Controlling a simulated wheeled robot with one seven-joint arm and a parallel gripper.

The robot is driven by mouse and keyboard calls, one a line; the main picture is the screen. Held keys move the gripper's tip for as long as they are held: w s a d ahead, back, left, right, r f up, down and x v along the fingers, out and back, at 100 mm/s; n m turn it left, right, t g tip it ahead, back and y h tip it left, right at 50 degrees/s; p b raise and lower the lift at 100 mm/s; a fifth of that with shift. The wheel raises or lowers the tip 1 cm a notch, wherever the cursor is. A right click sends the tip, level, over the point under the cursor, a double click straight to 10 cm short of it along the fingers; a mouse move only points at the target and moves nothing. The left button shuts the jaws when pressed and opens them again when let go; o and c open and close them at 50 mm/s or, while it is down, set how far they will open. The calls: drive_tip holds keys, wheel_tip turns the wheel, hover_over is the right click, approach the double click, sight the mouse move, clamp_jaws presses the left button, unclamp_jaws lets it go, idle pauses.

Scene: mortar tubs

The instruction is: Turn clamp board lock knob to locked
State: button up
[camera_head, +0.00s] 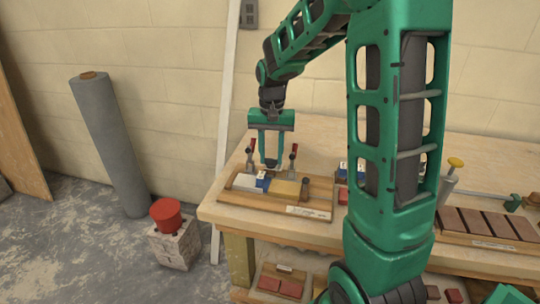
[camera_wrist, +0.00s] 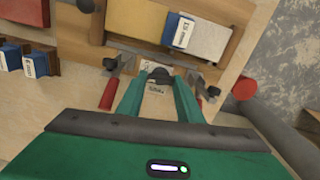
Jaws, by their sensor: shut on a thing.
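The clamp board (camera_head: 320,192) is a wooden board lying near the table's left end; its wooden edge also shows in the wrist view (camera_wrist: 235,45). It bears a pale grey block (camera_head: 246,182), a yellow block (camera_head: 284,188) and a blue labelled piece (camera_head: 263,180) between them. A dark rounded knob (camera_wrist: 160,74) sits at the board's edge between two red-handled clamps (camera_wrist: 108,94). My gripper (camera_head: 271,163) points down at the board's far side. In the wrist view my gripper (camera_wrist: 159,80) has its fingertips closed on the knob. The fingers partly hide the knob; its lock marking is unreadable.
Blue labelled pieces (camera_wrist: 35,62) stand beside the board. A tray of brown tiles (camera_head: 490,222) is on the table's right. A grey roll (camera_head: 112,145) leans on the wall, and a red tub (camera_head: 166,213) stands on a block at left. The wall is close behind.

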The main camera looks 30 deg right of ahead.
drive_tip(key=shift+w+m, duration=0.15)
drive_tip(key=shift+m, duration=0.45)
drive_tip(key=shift+r, duration=0.1)
drive_tip(key=o, duration=1.1)
wheel_tip(320, 180, up, 11)
drive_tip(key=shift+f, duration=0.2)
drive_tip(key=s+d+f, duration=0.1)
drive_tip(key=s+f, duration=0.1)
drive_tip(key=s, duration=0.8)
drive_tip(key=s+d+f+n, duration=0.1)
drive_tip(key=s+f, duration=0.1)
drive_tip(key=s, duration=0.8)
drive_tip(key=s+d+f+n, duration=0.1)
drive_tip(key=s+f, duration=0.2)
drive_tip(key=s, duration=0.7)
